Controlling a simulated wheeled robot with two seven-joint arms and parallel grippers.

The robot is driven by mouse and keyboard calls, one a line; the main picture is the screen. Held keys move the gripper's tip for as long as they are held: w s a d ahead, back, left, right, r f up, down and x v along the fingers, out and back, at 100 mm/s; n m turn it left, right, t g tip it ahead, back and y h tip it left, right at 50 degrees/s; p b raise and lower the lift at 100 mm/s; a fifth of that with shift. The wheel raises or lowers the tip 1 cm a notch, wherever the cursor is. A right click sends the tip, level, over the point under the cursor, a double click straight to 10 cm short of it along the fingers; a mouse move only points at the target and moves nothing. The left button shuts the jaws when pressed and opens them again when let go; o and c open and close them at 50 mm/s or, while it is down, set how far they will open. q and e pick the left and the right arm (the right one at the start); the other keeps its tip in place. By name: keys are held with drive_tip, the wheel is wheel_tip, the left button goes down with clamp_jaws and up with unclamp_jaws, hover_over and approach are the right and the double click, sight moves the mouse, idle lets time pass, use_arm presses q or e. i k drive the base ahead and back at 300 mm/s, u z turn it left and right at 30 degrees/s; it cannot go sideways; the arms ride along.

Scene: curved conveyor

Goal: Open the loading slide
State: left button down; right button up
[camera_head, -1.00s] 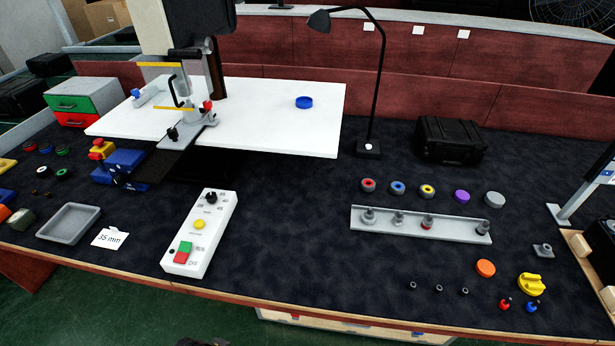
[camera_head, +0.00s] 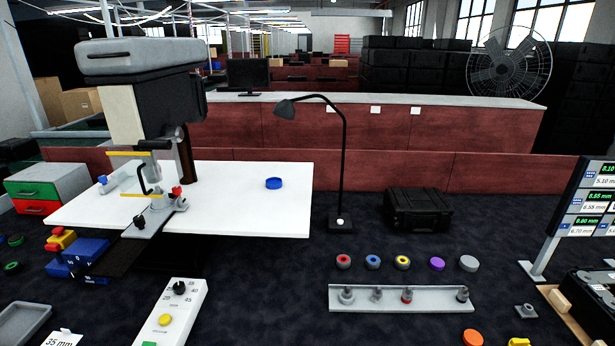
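A press-like machine (camera_head: 145,95) with a grey and black head stands at the left over a white table board (camera_head: 250,205). Under its head are a clear guard with yellow edges (camera_head: 130,175), a black bent handle (camera_head: 146,178) and a grey metal bracket (camera_head: 158,217). A flat black plate (camera_head: 125,252) runs from the bracket toward the front left, beside blue blocks (camera_head: 85,250); it looks like the loading slide, but I cannot tell for certain whether it is open. A blue round piece (camera_head: 274,183) lies on the white board. Neither of my grippers is in view.
A white control box (camera_head: 172,312) stands in front. A desk lamp (camera_head: 342,165), a black case (camera_head: 418,208) and a grey rail with several pegs (camera_head: 385,299) are to the right. A display stand (camera_head: 575,215) is at the right edge.

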sight(146, 225)
drive_tip(key=k, duration=1.3)
drive_tip(key=u, duration=0.6)
drive_tip(key=i, duration=1.55)
drive_tip(key=z, duration=0.6)
